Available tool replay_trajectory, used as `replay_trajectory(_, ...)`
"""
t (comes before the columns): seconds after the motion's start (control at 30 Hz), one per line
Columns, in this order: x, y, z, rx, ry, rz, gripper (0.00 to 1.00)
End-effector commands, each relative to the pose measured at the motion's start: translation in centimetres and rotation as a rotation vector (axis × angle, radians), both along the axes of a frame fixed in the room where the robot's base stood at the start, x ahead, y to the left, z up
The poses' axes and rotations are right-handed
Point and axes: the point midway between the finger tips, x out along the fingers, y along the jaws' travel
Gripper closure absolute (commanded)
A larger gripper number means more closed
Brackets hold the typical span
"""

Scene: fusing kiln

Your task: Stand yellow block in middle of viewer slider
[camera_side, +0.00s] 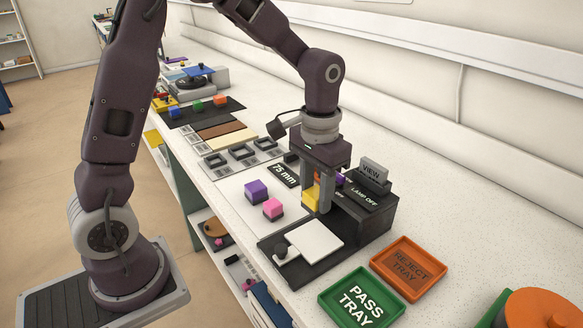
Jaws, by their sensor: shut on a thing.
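My gripper (318,208) points down in the middle of the side view, shut on the yellow block (310,199). The block is partly hidden by the fingers. It is in front of the black viewer (377,207), which carries a VIEW sign and a LAMP OFF label. The viewer slider, a pale square plate (315,240) with a dark knob (281,251), is pulled out on the viewer's black base. The plate is bare, and the block is behind its far edge in the picture. I cannot tell whether the block touches anything below.
A green PASS TRAY (330,296) and an orange REJECT TRAY (433,288) are empty at front right. A 75 mm label (284,175) lies behind the blocks.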

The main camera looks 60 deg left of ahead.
Motion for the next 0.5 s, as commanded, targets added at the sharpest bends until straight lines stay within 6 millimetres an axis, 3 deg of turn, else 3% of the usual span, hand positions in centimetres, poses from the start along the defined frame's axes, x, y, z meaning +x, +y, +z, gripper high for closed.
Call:
replay_trajectory(0.17, -0.3, -0.8, -0.9, 0.001, 0.002, -0.052, 1.00)
replay_trajectory(0.5, -0.3, -0.7, -5.8, 0.001, 0.004, -0.047, 1.00)
